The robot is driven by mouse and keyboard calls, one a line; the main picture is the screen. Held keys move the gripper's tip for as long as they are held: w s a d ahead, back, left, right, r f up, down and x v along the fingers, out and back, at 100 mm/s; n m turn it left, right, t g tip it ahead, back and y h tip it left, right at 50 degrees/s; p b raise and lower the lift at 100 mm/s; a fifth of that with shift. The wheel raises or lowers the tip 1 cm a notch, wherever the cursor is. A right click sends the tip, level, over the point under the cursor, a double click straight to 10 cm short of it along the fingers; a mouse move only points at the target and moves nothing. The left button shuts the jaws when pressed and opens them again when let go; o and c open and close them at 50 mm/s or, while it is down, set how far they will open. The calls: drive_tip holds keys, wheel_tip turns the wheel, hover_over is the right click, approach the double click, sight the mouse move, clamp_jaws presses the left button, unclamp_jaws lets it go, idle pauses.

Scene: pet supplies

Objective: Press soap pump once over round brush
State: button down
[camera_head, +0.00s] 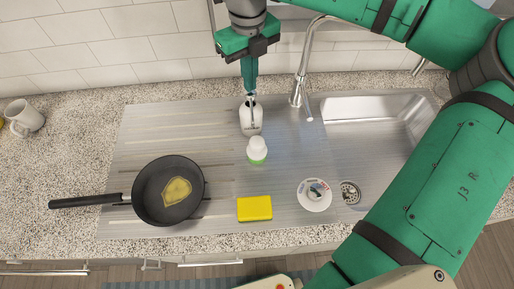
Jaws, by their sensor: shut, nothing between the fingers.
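The soap pump bottle (251,122) is white and stands upright on the steel drainboard, left of the sink. Its dark spout points toward the front, in the direction of the round brush. The round brush (257,149), with a white knob and a green lower rim, stands just in front of the bottle. My gripper (250,93) points down with its fingers shut and empty, right at the top of the pump. It partly hides the pump head, and I cannot tell whether the fingertips touch it.
A black pan (150,207) with a yellowish patch lies at left. A yellow sponge (255,208) and a white saucer (315,205) holding a small item are in front. The faucet (301,75) and sink basin (388,125) are at right. A mug (25,118) stands far left.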

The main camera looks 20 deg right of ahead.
drive_tip(key=shift+r, duration=0.1)
drive_tip(key=shift+r, duration=2.95)
